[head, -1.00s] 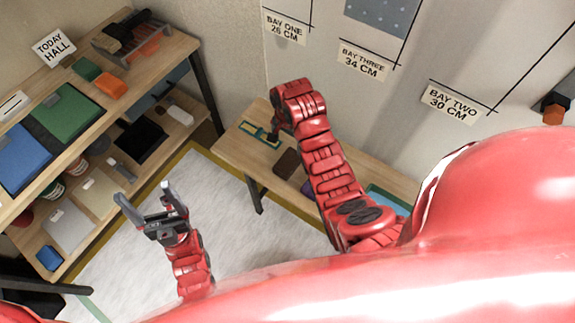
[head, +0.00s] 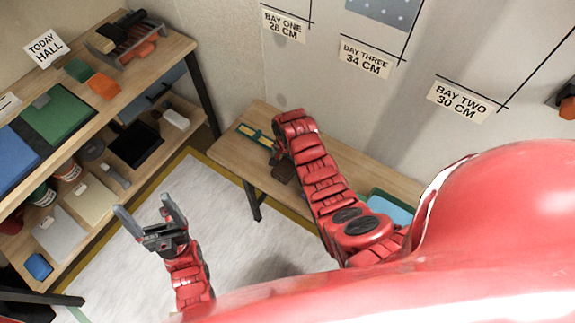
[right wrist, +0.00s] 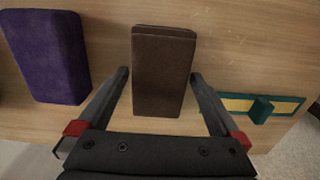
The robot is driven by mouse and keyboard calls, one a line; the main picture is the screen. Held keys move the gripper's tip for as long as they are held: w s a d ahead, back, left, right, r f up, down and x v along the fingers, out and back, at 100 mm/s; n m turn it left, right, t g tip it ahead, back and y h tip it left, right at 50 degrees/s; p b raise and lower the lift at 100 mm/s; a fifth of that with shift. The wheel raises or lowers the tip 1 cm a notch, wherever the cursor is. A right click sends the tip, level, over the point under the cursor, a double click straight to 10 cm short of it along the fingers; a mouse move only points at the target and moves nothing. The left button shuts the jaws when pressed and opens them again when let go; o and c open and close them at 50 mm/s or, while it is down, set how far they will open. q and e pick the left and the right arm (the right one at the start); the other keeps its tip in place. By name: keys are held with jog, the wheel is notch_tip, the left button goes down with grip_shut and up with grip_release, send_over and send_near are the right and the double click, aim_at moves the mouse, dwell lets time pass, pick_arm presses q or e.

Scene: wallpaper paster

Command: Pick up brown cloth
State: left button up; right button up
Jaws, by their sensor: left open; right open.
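The brown cloth (right wrist: 162,72) is a folded dark brown block lying on the wooden bench. In the right wrist view it lies between the two open fingers of my right gripper (right wrist: 160,85), with a gap on each side. In the head view the brown cloth (head: 285,170) is mostly hidden behind my right arm. My left gripper (head: 150,215) is open and empty above the pale floor mat, away from the bench.
A purple cloth (right wrist: 48,55) lies left of the brown one. A green and yellow tool (right wrist: 260,105) lies to its right. The bench (head: 230,155) stands along the wall. A shelf unit (head: 185,45) with boxes and cloths fills the left side.

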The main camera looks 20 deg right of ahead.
jog(key=shift+f, duration=0.45)
jog(key=c, duration=1.1)
jog(key=shift+r, duration=0.2)
jog(key=shift+r, duration=0.3)
notch_tip(320, 180, up, 2)
jog(key=shift+w+r+b, duration=0.1)
jog(key=shift+r+b, duration=0.05)
jog(key=shift+b, duration=0.4)
jog(key=s, duration=0.1)
jog(key=s+a, duration=0.1)
jog(key=s, duration=0.1)
jog(key=s+a, duration=0.1)
jog(key=s, duration=0.1)
jog(key=shift+r+b, duration=0.25)
jog(key=shift+b, duration=0.1)
jog(key=shift+s+a+r+p, duration=0.2)
jog(key=shift+s+a+p, duration=0.55)
jog(key=shift+s, duration=0.9)
jog(key=shift+s+a+r+p, duration=0.25)
jog(key=shift+s+a+p, duration=0.5)
jog(key=shift+s, duration=0.9)
jog(key=shift+s+a+r+p, duration=0.2)
jog(key=shift+s+a+p, duration=0.55)
jog(key=shift+s, duration=0.9)
